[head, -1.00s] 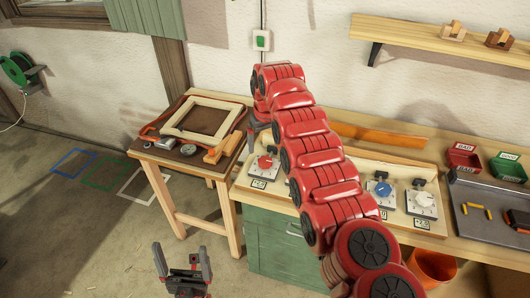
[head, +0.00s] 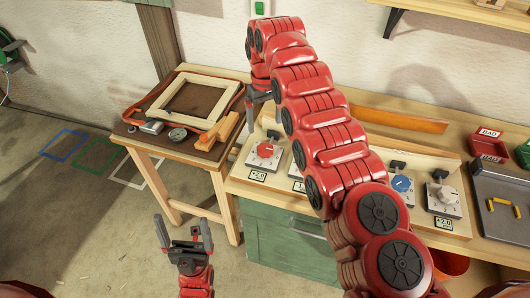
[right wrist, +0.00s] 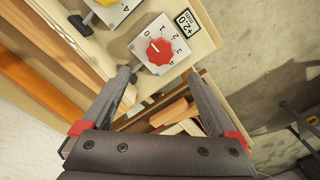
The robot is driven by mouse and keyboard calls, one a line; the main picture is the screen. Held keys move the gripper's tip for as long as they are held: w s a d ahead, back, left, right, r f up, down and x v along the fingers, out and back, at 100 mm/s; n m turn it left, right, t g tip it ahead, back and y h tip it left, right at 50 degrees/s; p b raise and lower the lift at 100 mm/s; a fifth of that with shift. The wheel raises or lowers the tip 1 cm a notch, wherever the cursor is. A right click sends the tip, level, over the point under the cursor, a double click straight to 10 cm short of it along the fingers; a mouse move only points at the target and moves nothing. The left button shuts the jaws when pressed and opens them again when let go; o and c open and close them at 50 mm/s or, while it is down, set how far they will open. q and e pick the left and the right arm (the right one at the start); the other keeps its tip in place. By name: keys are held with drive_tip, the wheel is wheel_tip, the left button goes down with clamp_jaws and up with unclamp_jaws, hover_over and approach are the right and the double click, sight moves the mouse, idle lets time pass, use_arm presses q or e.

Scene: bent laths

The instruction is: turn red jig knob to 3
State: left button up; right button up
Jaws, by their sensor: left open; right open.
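The red jig knob (head: 264,150) sits on a white dial plate at the bench's left end. It also shows in the right wrist view (right wrist: 160,51), with a numbered scale around it. Its white mark appears to point towards 0. A tag reading +2.0 (right wrist: 186,19) is beside it. My right gripper (right wrist: 160,75) is open and empty, its fingertips either side of the dial plate's lower part in that view, apart from the knob. In the head view my right arm hides part of the bench. My left gripper (head: 182,222) is open and empty, low in front of the side table.
A blue knob (head: 402,184) and a white knob (head: 442,195) are further right on the bench. A yellow knob (right wrist: 106,2) is beside the red one. An orange lath (head: 388,115) lies behind. A side table (head: 178,162) holds a wooden frame.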

sight(265, 148)
wheel_tip(265, 148, down, 10)
drive_tip(key=shift+f+p, duration=0.2)
drive_tip(key=shift+p, duration=0.85)
drive_tip(key=shift+c, duration=0.2)
drive_tip(key=c, duration=1.3)
